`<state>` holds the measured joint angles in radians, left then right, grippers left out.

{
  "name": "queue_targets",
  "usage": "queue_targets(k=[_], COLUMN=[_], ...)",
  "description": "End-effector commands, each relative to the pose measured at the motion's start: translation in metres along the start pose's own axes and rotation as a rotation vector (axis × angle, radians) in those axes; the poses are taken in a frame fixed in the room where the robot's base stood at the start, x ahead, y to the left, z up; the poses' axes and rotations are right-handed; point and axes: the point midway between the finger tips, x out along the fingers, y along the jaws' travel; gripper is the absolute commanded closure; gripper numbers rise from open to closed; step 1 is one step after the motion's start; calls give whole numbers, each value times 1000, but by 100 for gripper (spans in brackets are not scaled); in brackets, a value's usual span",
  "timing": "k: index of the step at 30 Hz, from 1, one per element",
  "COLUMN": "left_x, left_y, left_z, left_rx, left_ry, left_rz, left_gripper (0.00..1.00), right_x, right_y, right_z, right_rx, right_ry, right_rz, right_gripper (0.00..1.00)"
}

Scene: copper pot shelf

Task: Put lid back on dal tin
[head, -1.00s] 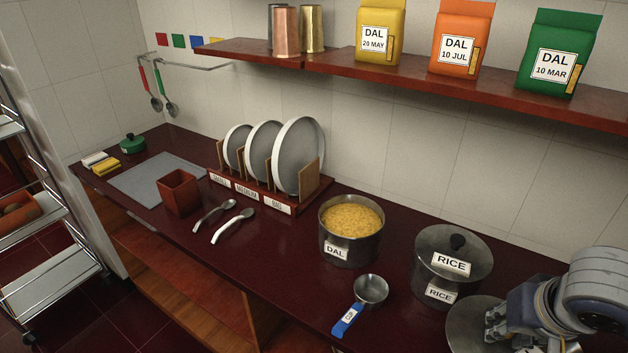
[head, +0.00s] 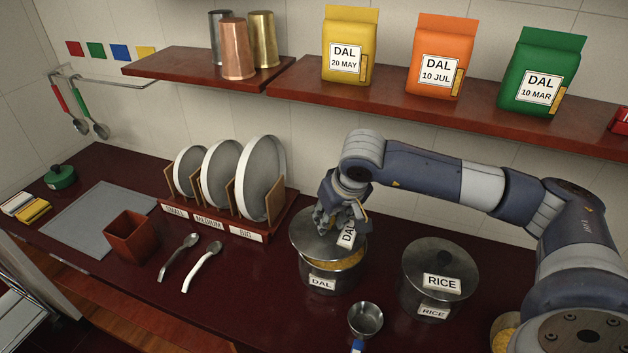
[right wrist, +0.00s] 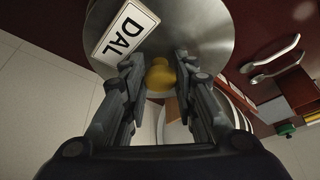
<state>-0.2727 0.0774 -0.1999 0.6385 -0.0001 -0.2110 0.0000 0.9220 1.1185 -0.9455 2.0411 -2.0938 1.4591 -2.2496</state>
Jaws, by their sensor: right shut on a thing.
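The dal tin (head: 333,285) is a steel pot labelled DAL on the counter. Yellow dal (head: 345,260) shows at its front right. My right gripper (head: 336,222) is above the tin, shut on the dal lid (head: 305,242), a grey metal disc with a DAL tag. The lid is over the tin, shifted to the back left, and covers much of the opening. I cannot tell whether it touches the rim. In the right wrist view the fingers (right wrist: 160,80) are either side of the yellowish knob, with the lid (right wrist: 215,30) behind. My left gripper is not in view.
The lidded rice tin (head: 430,290) stands to the right, and a metal scoop (head: 366,319) lies in front. A plate rack (head: 245,236) is close behind on the left. Dal packets (head: 348,50) stand on the shelf (head: 400,100) above. Two spoons (head: 203,265) lie on the left.

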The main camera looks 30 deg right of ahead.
Motion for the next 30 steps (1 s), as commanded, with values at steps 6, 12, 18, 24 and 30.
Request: queue_targets(k=[6, 12, 18, 24, 30], left_x=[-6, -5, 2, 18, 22], left_y=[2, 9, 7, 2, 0], left_z=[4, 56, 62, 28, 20], left_rx=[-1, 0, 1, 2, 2], left_ry=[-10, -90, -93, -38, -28], left_rz=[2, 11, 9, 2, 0], left_gripper=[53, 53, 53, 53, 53], right_x=[0, 8, 21, 33, 34], right_y=[17, 16, 16, 16, 16], right_z=[-4, -1, 5, 9, 10], right_rx=[2, 2, 3, 2, 2], right_ry=[2, 2, 1, 3, 3], right_rz=[13, 12, 12, 12, 12], right_gripper=[99, 99, 99, 99, 99])
